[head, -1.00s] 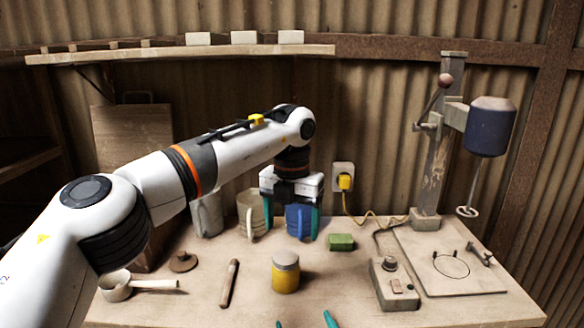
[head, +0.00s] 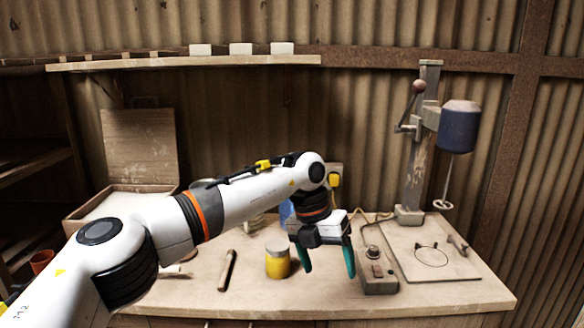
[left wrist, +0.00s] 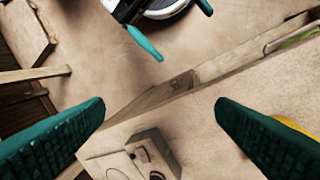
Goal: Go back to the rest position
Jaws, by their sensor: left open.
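My left gripper (head: 328,266) is open and empty above the bench, between the yellow jar (head: 278,262) and the grey control box (head: 376,270). Its teal fingers point down. In the left wrist view its two fingers (left wrist: 160,105) are wide apart with nothing between them. My right gripper (left wrist: 175,25) shows at the top of the left wrist view, partly cut off, with its teal fingers apart and nothing seen between them. It is out of the head view.
The bench (head: 430,300) holds a wooden stick (head: 227,270) and a press (head: 425,150) with a base board (head: 455,262). A blue mug (head: 286,213) stands partly hidden behind my left arm. An open box (head: 90,207) is at the left.

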